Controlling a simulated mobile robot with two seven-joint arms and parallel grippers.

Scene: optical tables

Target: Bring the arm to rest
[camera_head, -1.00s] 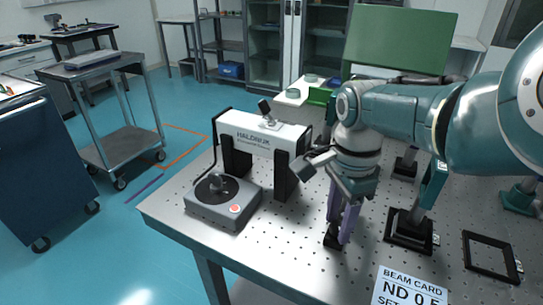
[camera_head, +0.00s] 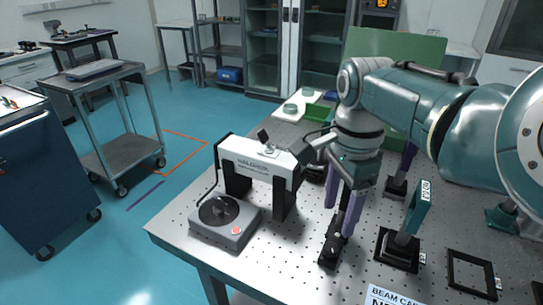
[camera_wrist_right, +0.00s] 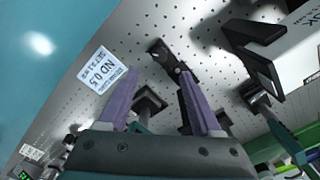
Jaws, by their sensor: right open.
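My right gripper (camera_head: 342,212) hangs over the perforated optical table (camera_head: 270,262), fingers pointing down. It also shows in the right wrist view (camera_wrist_right: 158,76), where its two purple fingers stand apart with nothing held between them. A black slotted base (camera_head: 332,246) lies on the table by the fingertips in the head view. In the wrist view the black base (camera_wrist_right: 172,62) appears beyond the tips, in the gap's direction. My right arm reaches in from the right, bent at the elbow. My left gripper is not in view.
A white-and-black bridge-shaped instrument (camera_head: 258,159) and a grey box with a round black top (camera_head: 224,221) stand left of the gripper. A teal-topped post mount (camera_head: 417,207), a black square frame (camera_head: 470,273) and a beam card (camera_head: 390,296) are to its right. A grey cart (camera_head: 119,148) stands on the floor.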

